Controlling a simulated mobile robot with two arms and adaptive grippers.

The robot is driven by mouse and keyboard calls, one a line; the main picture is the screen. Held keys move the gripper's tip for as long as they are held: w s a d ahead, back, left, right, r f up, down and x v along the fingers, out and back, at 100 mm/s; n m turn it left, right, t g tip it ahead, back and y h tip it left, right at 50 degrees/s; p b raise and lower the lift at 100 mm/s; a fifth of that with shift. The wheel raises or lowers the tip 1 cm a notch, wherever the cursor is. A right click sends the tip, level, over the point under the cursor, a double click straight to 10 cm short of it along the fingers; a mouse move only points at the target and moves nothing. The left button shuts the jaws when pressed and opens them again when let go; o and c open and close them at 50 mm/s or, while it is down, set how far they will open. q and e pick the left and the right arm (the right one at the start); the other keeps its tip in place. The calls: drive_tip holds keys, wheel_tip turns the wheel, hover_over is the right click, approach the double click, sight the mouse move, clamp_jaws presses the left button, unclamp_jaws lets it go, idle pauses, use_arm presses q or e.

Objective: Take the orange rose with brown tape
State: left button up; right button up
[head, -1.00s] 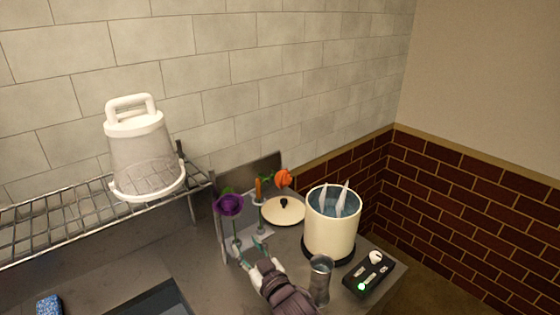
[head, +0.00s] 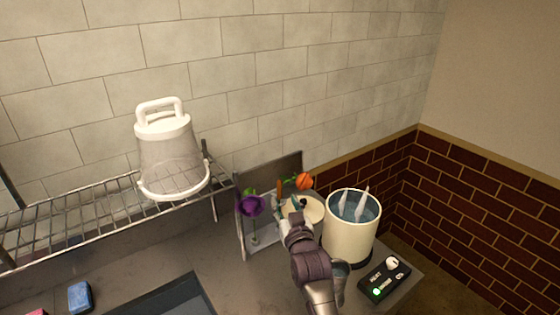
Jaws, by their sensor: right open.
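The orange rose (head: 304,181) is at the back of the counter, in front of a grey upright panel. Its green stem runs left from the bloom, and an orange-brown piece beside it may be the tape, too small to be sure. My right gripper (head: 286,202) is open just below and left of the bloom, close to the stem area. Whether it touches the stem cannot be told. A purple rose (head: 250,206) stands to the left on a green stem. My left gripper is not in view.
A cream pot (head: 350,228) of water with pale pointed pieces stands right of my arm. A cream lid (head: 316,209) is partly hidden behind my gripper. A control box (head: 384,279) is at the front right. A wire shelf (head: 100,210) holds a clear, white-handled container (head: 172,155).

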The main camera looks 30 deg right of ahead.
sight(280, 190)
drive_tip(key=shift+w+d, duration=0.15)
drive_tip(key=shift+w, duration=0.8)
drive_tip(key=shift+p+x, duration=1)
drive_tip(key=shift+x, duration=1.3)
drive_tip(key=shift+s+d+f, duration=0.1)
drive_tip(key=shift+d+f, duration=0.05)
drive_tip(key=shift+f, duration=0.05)
drive_tip(key=shift+c, duration=0.3)
clamp_jaws()
